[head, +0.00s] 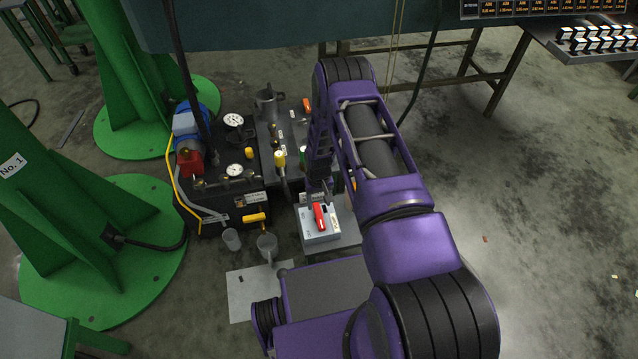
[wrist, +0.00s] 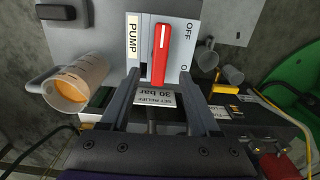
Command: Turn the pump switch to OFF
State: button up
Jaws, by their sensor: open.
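The pump switch is a red handle (wrist: 161,52) on a pale box face (wrist: 180,75) with a PUMP label (wrist: 133,38) beside it. In the wrist view the handle stands nearly upright, its white line at the upper end. The word OFF is printed to the right of that end; a second, partly hidden marking is lower right. The handle also shows in the head view (head: 320,217) on its light box. My gripper (wrist: 158,76) is open, its fingers on either side of the handle's lower end in the wrist view. I see no finger contact; the depth gap is unclear.
A plate (wrist: 155,99) reading "SET RELIEF 30 bar" shows between the fingers. A cup with orange contents (wrist: 75,85) is at left. In the head view, a black pump unit with gauges (head: 233,120) stands left of my arm, near green column bases (head: 150,280). Floor at right is open.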

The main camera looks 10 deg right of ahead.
notch_tip(320, 180, up, 10)
jog(key=p, duration=0.1)
jog(key=shift+r, duration=0.15)
dwell(0.5)
